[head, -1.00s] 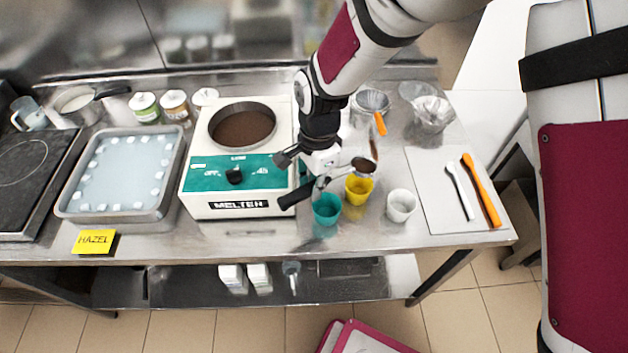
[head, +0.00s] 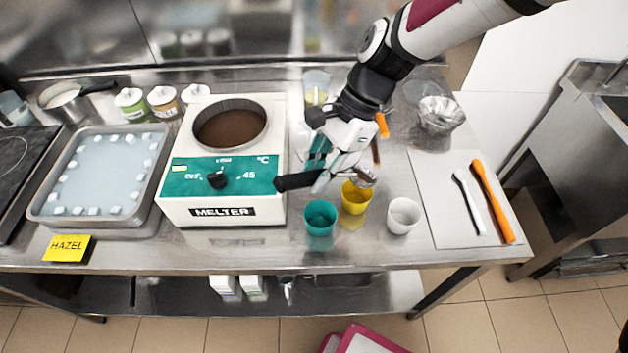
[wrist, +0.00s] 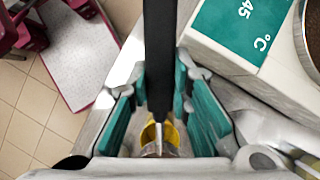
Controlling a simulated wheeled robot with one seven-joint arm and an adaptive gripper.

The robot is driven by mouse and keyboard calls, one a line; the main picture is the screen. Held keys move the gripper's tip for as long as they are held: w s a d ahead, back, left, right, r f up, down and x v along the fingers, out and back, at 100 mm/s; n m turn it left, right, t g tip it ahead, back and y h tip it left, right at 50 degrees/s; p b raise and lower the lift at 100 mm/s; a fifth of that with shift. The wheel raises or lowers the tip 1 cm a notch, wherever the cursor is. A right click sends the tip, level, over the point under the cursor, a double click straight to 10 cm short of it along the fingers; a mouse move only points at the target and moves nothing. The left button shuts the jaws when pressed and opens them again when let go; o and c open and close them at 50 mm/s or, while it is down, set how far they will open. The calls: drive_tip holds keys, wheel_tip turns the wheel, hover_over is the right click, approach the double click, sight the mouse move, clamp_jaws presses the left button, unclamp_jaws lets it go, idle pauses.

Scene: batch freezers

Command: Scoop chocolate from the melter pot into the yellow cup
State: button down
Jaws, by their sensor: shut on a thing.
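The melter (head: 222,180) has a round pot (head: 231,123) of brown chocolate on top. The yellow cup (head: 356,198) stands upright right of the melter, between a teal cup (head: 320,218) and a white cup (head: 403,214). My gripper (head: 320,165) is shut on a ladle with a black handle (head: 297,181). The ladle's metal bowl (head: 361,177) is over the yellow cup's rim and looks tilted; its contents are unclear. In the wrist view the black handle (wrist: 158,60) runs between the teal fingers, and part of the yellow cup (wrist: 170,135) shows beyond.
A metal tray (head: 40,205) with white cubes on its rim is left of the melter. A white board (head: 440,210) with a white and an orange utensil lies right. An orange-handled tool (head: 382,125) and glass bowls (head: 440,115) are behind the cups.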

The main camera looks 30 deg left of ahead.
drive_tip(key=w+r+g, duration=0.1)
drive_tip(key=w+d+r+g+y+b, duration=0.1)
drive_tip(key=w+r+g+y, duration=0.1)
drive_tip(key=shift+w+d, duration=0.1)
drive_tip(key=shift+d, duration=0.3)
drive_tip(key=w+g, duration=0.1)
drive_tip(key=w+d+r+g+y+b, duration=0.1)
drive_tip(key=w+g+b, duration=0.1)
drive_tip(key=shift+d+r+y, duration=0.15)
drive_tip(key=shift+d+y, duration=0.15)
drive_tip(key=shift+w+d+r+g+y+b, duration=0.3)
drive_tip(key=shift+w+d+r+g+b, duration=0.15)
drive_tip(key=shift+w+g+b, duration=0.2)
drive_tip(key=shift+s, duration=0.1)
idle(0.5)
